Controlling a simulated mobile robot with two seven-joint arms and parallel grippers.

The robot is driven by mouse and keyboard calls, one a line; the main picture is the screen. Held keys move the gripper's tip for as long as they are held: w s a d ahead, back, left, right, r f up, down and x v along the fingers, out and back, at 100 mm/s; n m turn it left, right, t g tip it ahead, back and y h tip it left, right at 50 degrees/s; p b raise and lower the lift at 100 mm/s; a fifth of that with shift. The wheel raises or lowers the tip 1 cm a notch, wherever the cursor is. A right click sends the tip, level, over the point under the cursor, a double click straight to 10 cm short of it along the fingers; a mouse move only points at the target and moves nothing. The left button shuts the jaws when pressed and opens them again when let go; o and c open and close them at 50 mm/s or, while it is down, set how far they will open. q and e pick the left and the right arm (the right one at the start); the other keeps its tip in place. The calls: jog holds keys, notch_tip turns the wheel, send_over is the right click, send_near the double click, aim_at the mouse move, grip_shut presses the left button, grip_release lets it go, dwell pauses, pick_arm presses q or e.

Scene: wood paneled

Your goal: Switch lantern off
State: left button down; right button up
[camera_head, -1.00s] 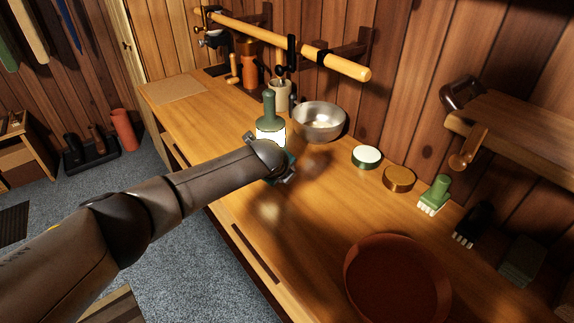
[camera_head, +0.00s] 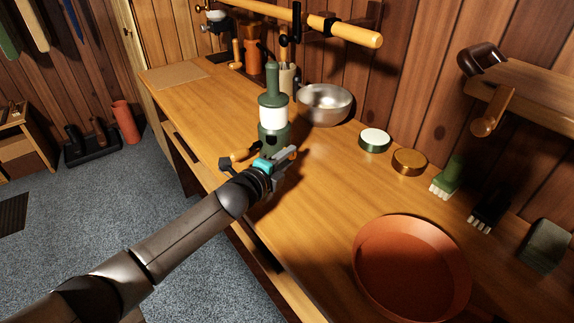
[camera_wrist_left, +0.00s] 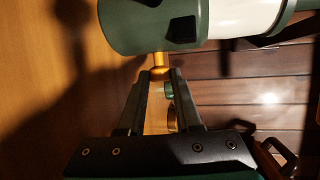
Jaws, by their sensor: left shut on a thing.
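The lantern (camera_head: 273,117) stands upright on the wooden workbench, dark green with a white middle section that looks plain and unlit. In the left wrist view its green base (camera_wrist_left: 150,22) and white section lie across the top. A small brass knob (camera_wrist_left: 159,60) sticks out of the base. My left gripper (camera_head: 281,153) is at the near side of the lantern's base. In the left wrist view its fingertips (camera_wrist_left: 160,73) are shut on the brass knob. My right gripper is not in view.
A metal bowl (camera_head: 325,104) stands behind the lantern. Two round tins, one green and white (camera_head: 374,141) and one amber (camera_head: 409,162), sit to the right. A large reddish dish (camera_head: 412,270) lies at the front right. A wooden rail (camera_head: 345,31) runs along the wall.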

pick_arm(q)
jog(key=shift+f+b, duration=0.1)
jog(key=shift+b, duration=0.2)
jog(key=c, duration=0.6)
grip_release()
jog(key=shift+s, duration=0.1)
jog(key=p+v, duration=0.1)
jog(key=v, duration=0.4)
jog(key=p+v, duration=0.1)
jog(key=v, duration=0.4)
jog(key=p+v, duration=0.1)
jog(key=v, duration=0.4)
jog(key=shift+a+f+p, duration=0.1)
jog(key=shift+f+p, duration=0.15)
jog(key=shift+p, duration=0.05)
